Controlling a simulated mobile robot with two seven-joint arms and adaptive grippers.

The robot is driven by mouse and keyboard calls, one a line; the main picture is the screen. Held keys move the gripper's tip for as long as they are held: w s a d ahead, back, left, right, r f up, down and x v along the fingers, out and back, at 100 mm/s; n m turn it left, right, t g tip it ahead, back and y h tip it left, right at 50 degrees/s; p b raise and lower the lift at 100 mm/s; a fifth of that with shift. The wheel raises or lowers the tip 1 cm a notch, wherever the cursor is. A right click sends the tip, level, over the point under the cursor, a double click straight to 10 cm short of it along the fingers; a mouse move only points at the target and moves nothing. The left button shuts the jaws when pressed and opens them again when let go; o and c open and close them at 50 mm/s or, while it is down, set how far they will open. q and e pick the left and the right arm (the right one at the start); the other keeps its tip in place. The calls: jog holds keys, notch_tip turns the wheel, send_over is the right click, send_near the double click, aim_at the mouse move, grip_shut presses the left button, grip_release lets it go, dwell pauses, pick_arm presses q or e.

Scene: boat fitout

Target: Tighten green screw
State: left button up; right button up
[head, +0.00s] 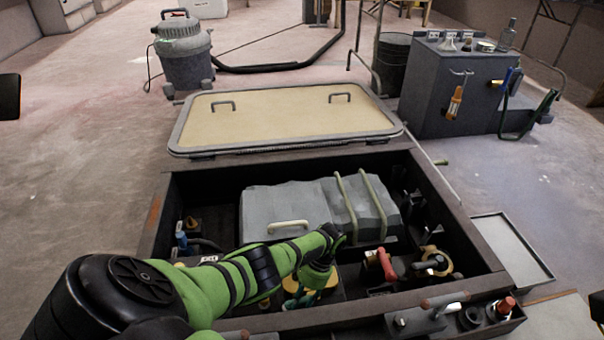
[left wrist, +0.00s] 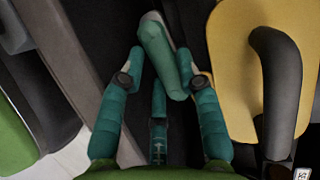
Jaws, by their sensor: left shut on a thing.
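My left arm reaches down into the open dark compartment, and its gripper (head: 303,296) is low by the front wall. In the left wrist view the teal fingers (left wrist: 160,90) are closed around a rounded green piece (left wrist: 160,50), which I take to be the green screw's head. It sticks out beyond the fingertips and leans slightly. Its lower end and whatever it is seated in are hidden. In the head view the arm and fingers cover the screw. My right gripper is not in view.
A yellow plate with a black handle (left wrist: 235,70) is close beside the fingers. A grey covered block (head: 285,205) fills the compartment's middle. A red-handled valve (head: 387,265) stands to the right. The compartment walls (head: 445,195) are close around the hand. The cream hatch lid (head: 285,120) lies open behind.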

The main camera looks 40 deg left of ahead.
pick_arm(q)
jog(key=shift+d+m, duration=0.2)
jog(key=shift+m, duration=0.4)
jog(key=shift+y, duration=0.3)
jog(key=o, duration=1.2)
jog(key=shift+c, duration=0.2)
jog(key=v, duration=1.2)
jog(key=shift+s, duration=0.1)
